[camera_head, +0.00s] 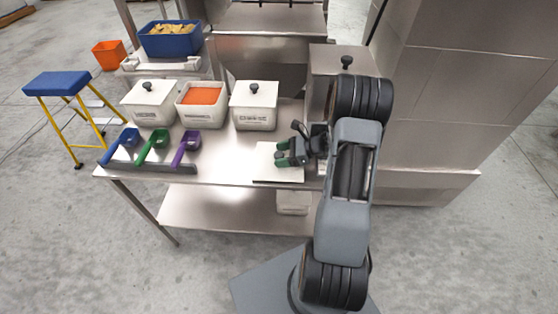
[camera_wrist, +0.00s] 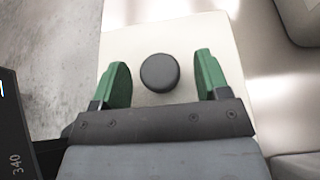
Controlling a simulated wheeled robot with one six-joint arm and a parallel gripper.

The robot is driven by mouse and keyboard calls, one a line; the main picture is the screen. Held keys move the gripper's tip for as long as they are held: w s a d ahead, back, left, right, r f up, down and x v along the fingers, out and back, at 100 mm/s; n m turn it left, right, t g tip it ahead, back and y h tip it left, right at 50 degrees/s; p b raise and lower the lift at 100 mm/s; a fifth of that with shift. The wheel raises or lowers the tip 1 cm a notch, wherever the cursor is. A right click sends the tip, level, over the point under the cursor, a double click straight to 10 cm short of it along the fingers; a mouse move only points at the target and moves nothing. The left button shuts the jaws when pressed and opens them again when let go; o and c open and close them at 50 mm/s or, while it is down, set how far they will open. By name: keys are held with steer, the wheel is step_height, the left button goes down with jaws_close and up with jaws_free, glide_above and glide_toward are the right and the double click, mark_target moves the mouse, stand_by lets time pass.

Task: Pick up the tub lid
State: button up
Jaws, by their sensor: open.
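The tub lid (camera_head: 265,172) is a flat, off-white square plate lying on the steel table in the head view. In the wrist view the tub lid (camera_wrist: 190,36) fills the middle, with a round black knob (camera_wrist: 160,72) on it. My gripper (camera_head: 281,156) is over the lid, its green fingers on the knob's area. In the wrist view my gripper (camera_wrist: 162,78) is open, with one green finger on each side of the knob and a gap on both sides. In the head view the fingers hide the knob.
Two lidded white tubs (camera_head: 150,115) (camera_head: 254,119) and an open tub of orange contents (camera_head: 201,112) stand behind. Blue (camera_head: 125,141), green (camera_head: 155,145) and purple (camera_head: 187,145) scoops lie left. A steel housing (camera_head: 325,66) stands close behind my gripper.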

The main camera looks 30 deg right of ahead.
steer(key=shift+w+a+f, duration=0.2)
steer(key=shift+w+a, duration=0.05)
steer(key=shift+a, duration=0.2)
steer(key=shift+c, duration=0.2)
steer(key=c, duration=1)
steer(key=shift+r, duration=0.1)
